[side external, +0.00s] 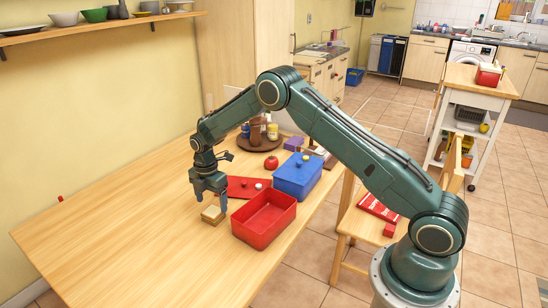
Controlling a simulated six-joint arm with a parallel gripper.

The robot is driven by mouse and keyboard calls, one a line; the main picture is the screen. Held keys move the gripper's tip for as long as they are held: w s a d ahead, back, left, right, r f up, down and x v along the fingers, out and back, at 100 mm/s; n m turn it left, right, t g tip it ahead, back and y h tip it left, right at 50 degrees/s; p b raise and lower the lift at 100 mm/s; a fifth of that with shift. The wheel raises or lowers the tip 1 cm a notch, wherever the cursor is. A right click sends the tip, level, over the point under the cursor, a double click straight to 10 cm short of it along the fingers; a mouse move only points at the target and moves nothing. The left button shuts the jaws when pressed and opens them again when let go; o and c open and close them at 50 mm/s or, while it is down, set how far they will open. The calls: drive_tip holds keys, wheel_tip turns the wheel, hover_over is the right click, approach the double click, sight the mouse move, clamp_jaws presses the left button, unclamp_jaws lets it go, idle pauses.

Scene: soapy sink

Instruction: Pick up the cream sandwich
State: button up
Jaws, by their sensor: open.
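The cream sandwich (212,216), a small pale block with a brownish edge, lies on the wooden table to the left of the red box. My gripper (211,203) points down directly over it, with its jaws open and one finger toward each side. The fingertips are close to the sandwich. I cannot tell from this view whether they touch it or reach down around it. The gripper hides part of the sandwich's far side.
An open, empty-looking red box (240,234) stands just right of the gripper. A red lid (238,184), a closed blue box (297,179), a tomato (271,162) and a round tray with bottles (243,142) lie behind. The table's left and front are clear.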

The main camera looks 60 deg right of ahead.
sight(213, 211)
drive_tip(key=shift+w+d+f, duration=0.1)
drive_tip(key=shift+f, duration=2.5)
drive_tip(key=c, duration=1.1)
drive_tip(key=shift+r, duration=0.2)
wheel_tip(213, 211, up, 20)
drive_tip(key=shift+f, duration=0.15)
